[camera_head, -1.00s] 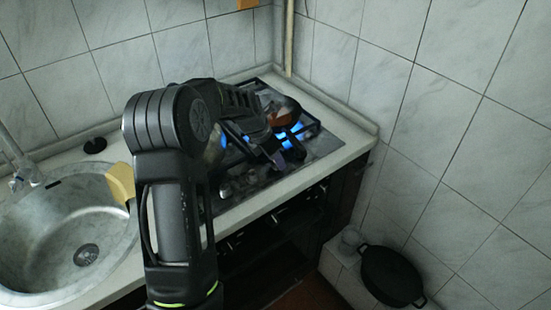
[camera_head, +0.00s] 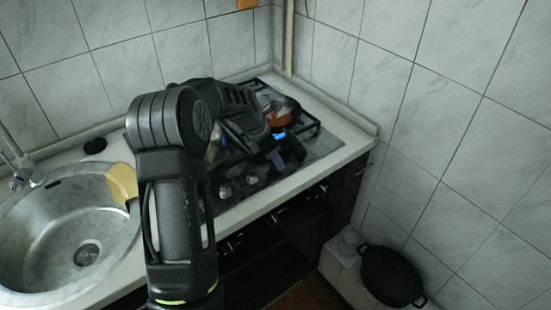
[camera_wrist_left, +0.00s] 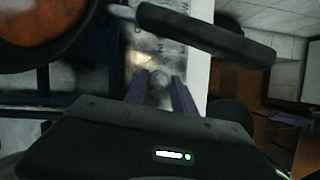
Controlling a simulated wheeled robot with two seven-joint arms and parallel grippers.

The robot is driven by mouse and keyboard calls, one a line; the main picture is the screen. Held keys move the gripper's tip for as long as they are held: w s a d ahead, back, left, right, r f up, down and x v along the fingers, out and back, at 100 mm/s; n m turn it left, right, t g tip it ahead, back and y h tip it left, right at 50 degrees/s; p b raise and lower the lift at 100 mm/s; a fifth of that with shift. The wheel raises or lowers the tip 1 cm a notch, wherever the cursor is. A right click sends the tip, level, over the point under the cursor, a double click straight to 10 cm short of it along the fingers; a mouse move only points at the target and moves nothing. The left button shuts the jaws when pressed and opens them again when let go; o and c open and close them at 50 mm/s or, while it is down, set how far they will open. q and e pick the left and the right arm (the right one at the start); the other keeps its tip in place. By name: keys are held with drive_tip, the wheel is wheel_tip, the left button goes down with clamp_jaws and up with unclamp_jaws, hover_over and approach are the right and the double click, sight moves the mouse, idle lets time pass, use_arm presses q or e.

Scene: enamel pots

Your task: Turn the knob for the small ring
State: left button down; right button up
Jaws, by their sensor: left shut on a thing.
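The gas stove (camera_head: 318,151) sits in the counter in the head view. Several knobs line its front; one knob (camera_head: 225,190) shows left of my gripper. My left gripper (camera_head: 290,158) points down over the stove's front right part. In the left wrist view its two fingers (camera_wrist_left: 161,98) are shut around a round greyish knob (camera_wrist_left: 160,87). The gripper hides this knob in the head view. A small blue patch (camera_head: 280,135) shows beside the gripper; I cannot tell which ring it belongs to. My right gripper is not in view.
An orange-brown pan (camera_head: 277,118) stands on the stove; in the left wrist view its rim (camera_wrist_left: 45,22) and a black handle (camera_wrist_left: 205,31) lie close to the fingers. A sink (camera_head: 50,245) is at left. A black pot (camera_head: 390,276) stands low at right.

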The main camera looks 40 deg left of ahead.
sight(266, 167)
use_arm(q)
drive_tip(key=m+h, duration=0.1)
drive_tip(key=m, duration=0.2)
drive_tip(key=shift+w+a+r+g+p, duration=0.1)
drive_tip(key=shift+g+p, duration=0.2)
drive_tip(key=shift+m+g+h+p, duration=0.4)
drive_tip(key=shift+m+g+p, duration=0.25)
drive_tip(key=shift+m, duration=1.45)
drive_tip(key=c, duration=1)
unclamp_jaws()
drive_tip(key=shift+c, duration=0.2)
drive_tip(key=b+v, duration=0.1)
drive_tip(key=v, duration=0.6)
drive_tip(key=shift+a+r, duration=0.2)
drive_tip(key=shift+r, duration=0.1)
drive_tip(key=shift+f, duration=0.1)
